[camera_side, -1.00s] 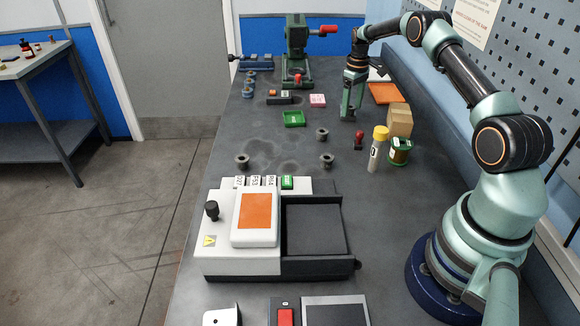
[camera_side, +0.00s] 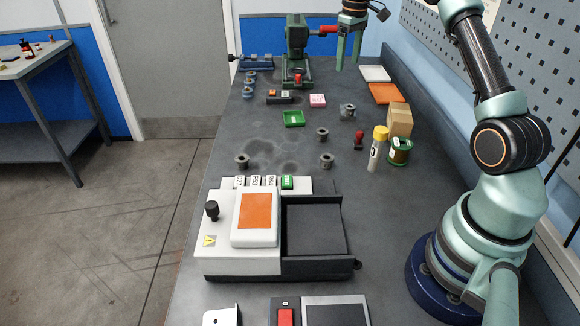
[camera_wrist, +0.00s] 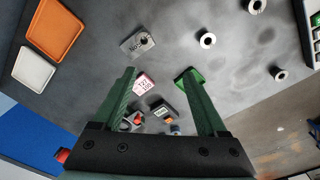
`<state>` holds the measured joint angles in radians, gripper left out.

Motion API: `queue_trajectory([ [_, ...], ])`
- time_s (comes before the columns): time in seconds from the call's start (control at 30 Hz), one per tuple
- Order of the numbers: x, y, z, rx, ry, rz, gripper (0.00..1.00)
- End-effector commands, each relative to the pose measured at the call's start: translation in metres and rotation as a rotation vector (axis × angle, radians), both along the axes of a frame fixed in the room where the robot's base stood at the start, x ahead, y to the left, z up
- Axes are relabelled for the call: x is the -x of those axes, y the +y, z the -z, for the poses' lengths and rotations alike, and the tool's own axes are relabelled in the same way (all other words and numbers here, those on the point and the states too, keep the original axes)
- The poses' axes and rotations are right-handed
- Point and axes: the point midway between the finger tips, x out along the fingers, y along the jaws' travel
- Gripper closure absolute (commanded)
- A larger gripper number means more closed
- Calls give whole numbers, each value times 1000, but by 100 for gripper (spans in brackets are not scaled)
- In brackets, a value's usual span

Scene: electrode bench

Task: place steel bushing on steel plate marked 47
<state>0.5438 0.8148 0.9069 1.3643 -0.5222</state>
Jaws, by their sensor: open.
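The steel plate (camera_side: 342,116) lies flat on the bench at the back right, with a steel bushing (camera_side: 348,107) standing on it. In the wrist view the plate (camera_wrist: 130,46) shows a dark mark, too small to read surely, and the bushing (camera_wrist: 146,39) sits toward one end. My gripper (camera_side: 348,67) is open and empty, raised above and behind the plate, apart from it. In the wrist view its two green fingers (camera_wrist: 158,74) are spread wide with nothing held. Three more steel bushings stand on the bench, one nearest the plate (camera_side: 322,134), others nearer the front (camera_side: 326,160) and left (camera_side: 242,161).
Orange (camera_side: 386,93) and white (camera_side: 375,73) trays lie behind.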

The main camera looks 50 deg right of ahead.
Motion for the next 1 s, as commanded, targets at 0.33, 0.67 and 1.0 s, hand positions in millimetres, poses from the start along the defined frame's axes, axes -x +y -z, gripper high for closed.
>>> queue_trajectory([
  [0.33, 26, 118, -83, 45, -142, -14, 25],
  [0.67, 96, 214, -106, 40, -282, -23, 25],
  [1.0, 173, 276, -78, -4, -412, -30, 25],
])
